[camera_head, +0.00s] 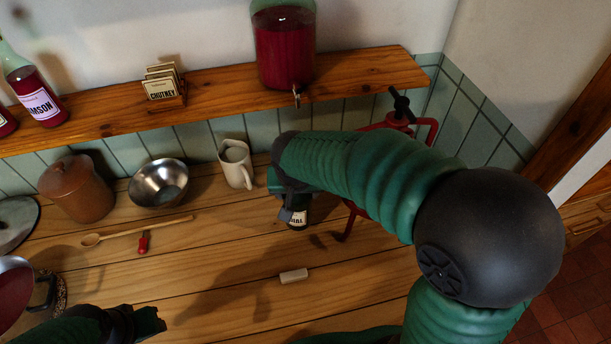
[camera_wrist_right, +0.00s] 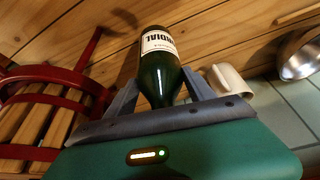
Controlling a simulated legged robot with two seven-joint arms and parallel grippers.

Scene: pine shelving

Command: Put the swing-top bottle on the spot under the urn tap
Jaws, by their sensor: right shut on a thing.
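The dark green bottle (camera_head: 298,222) with a white label is mostly hidden behind my right arm in the head view. In the right wrist view the bottle (camera_wrist_right: 160,75) sits between the two fingers of my right gripper (camera_wrist_right: 160,92), which is shut on it. In the head view my right gripper (camera_head: 287,213) is over the counter, right of the jug. The urn (camera_head: 284,50) of red liquid stands on the shelf, with its tap (camera_head: 297,94) over the front edge. The counter directly under the tap is largely covered by my arm. My left gripper (camera_head: 150,319) is at lower left, its jaws unclear.
A cream jug (camera_head: 235,165) stands close left of the bottle, and a steel bowl (camera_head: 158,183) further left. A red metal press (camera_head: 403,123) is behind my right arm. The front middle counter is otherwise clear.

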